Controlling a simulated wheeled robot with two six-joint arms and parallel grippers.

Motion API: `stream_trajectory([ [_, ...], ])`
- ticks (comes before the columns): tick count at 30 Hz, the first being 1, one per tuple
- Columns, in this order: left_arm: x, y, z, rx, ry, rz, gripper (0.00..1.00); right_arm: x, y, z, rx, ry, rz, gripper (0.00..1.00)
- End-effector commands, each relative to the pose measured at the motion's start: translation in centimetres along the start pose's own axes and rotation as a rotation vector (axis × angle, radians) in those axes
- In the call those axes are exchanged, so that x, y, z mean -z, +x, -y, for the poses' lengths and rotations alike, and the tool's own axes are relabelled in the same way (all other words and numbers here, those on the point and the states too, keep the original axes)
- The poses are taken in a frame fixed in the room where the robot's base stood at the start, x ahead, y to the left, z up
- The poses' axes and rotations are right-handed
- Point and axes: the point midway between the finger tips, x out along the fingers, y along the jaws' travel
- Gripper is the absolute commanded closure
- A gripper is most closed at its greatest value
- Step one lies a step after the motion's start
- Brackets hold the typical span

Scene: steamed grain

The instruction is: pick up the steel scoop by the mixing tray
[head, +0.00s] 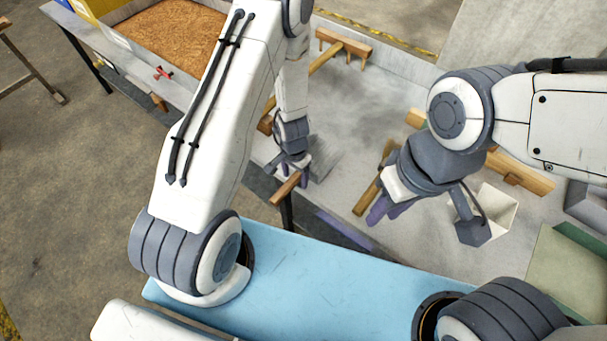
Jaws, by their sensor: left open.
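A scoop with a short wooden handle (285,187) and a grey metal part (322,158) lies at the near left edge of the wide grey tray (362,108). My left gripper (292,172) points down right at this handle, its fingers open. The fingers partly hide the scoop, and I cannot tell whether they touch it. My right gripper (388,210), with purple fingertips, is over the near part of the tray, beside another wooden handle (366,198). Its finger gap is not clear.
A wooden rake (345,45) lies along the tray's far left side. A pale open box (500,207) and a wooden tool (525,177) are at the right. A bin of brown grain (165,35) stands at the upper left. The tray's middle is clear.

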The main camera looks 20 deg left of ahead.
Motion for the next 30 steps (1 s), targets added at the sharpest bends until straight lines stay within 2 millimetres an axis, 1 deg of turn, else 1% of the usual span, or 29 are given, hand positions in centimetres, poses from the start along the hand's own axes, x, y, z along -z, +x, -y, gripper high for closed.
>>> stream_trajectory([
  [7, -0.01, 0.00, 0.00, 0.000, 0.000, 0.000, 0.29, 0.01, 0.01, 0.00, 0.000, 0.000, 0.000, 0.67],
  [8, -0.01, 0.00, 0.00, 0.000, 0.000, 0.000, 0.41, 0.01, 0.01, 0.00, 0.000, 0.000, 0.000, 0.67],
  [9, -0.01, 0.00, -0.01, 0.000, 0.000, 0.000, 0.56, 0.01, 0.01, 0.00, 0.000, 0.000, 0.000, 0.67],
  [11, -0.01, 0.00, -0.01, 0.000, 0.000, 0.000, 0.79, 0.01, 0.01, 0.00, 0.000, 0.000, 0.000, 0.67],
  [12, -0.01, 0.00, -0.01, 0.000, 0.000, 0.000, 0.94, 0.01, 0.01, 0.00, 0.000, 0.000, 0.000, 0.67],
  [13, -0.01, 0.00, -0.01, 0.000, 0.000, 0.000, 1.00, 0.01, 0.01, 0.00, 0.000, 0.000, 0.000, 0.67],
  [30, -0.02, 0.01, 0.00, 0.000, 0.000, 0.000, 1.00, 0.00, 0.01, 0.00, 0.000, 0.000, 0.000, 0.67],
])
